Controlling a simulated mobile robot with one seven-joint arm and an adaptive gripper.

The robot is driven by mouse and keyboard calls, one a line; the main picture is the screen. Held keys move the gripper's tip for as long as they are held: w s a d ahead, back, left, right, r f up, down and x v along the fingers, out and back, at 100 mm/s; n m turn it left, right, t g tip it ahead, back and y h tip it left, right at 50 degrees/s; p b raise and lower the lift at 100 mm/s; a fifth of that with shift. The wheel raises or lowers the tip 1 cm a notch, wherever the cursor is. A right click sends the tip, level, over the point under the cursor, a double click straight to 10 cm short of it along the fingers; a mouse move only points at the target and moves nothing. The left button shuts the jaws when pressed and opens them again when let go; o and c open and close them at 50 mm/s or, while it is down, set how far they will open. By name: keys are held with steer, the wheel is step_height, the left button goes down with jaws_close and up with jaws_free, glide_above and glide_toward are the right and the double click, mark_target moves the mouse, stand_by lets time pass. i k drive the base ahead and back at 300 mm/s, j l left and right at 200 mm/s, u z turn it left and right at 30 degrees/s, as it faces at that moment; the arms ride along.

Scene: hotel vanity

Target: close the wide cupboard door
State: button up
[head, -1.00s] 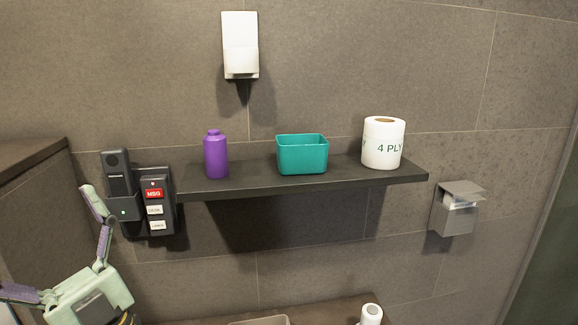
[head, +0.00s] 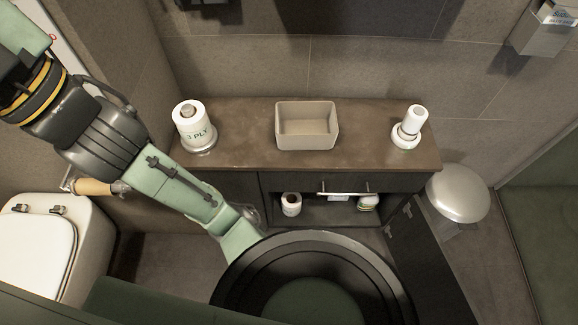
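The wide cupboard door (head: 432,268) is a dark panel standing open at the right end of the vanity cabinet. It swings out toward me, with metal hinges along its edge by the cabinet. The open compartment (head: 325,213) is left of it, holding a white roll (head: 291,204) and a small bottle (head: 368,202). A bar handle (head: 343,190) crosses the front above the compartment. My pale green arm reaches down from the upper left to the front of the cabinet, left of the open door. My gripper's fingers are not visible.
On the brown counter (head: 245,160) stand a 3 PLY roll (head: 192,127), a beige box (head: 306,140) and a white roll on a holder (head: 409,128). A metal bin (head: 457,193) is right of the door. A toilet (head: 40,245) is at left. My round dark body part covers the lower middle.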

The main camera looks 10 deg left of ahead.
mark_target(440, 294)
steer(key=k+l+u, duration=0.1)
steer(key=l+u, duration=0.35)
steer(key=k+l+u, duration=0.15)
steer(key=u, duration=0.35)
steer(key=k+l+u, duration=0.35)
steer(key=k+l, duration=0.4)
steer(key=l, duration=0.15)
steer(key=k+l+u, duration=0.1)
steer(key=k+l, duration=0.9)
steer(key=k+l+u, duration=0.1)
steer(key=k+l, duration=0.1)
steer(key=l, duration=0.1)
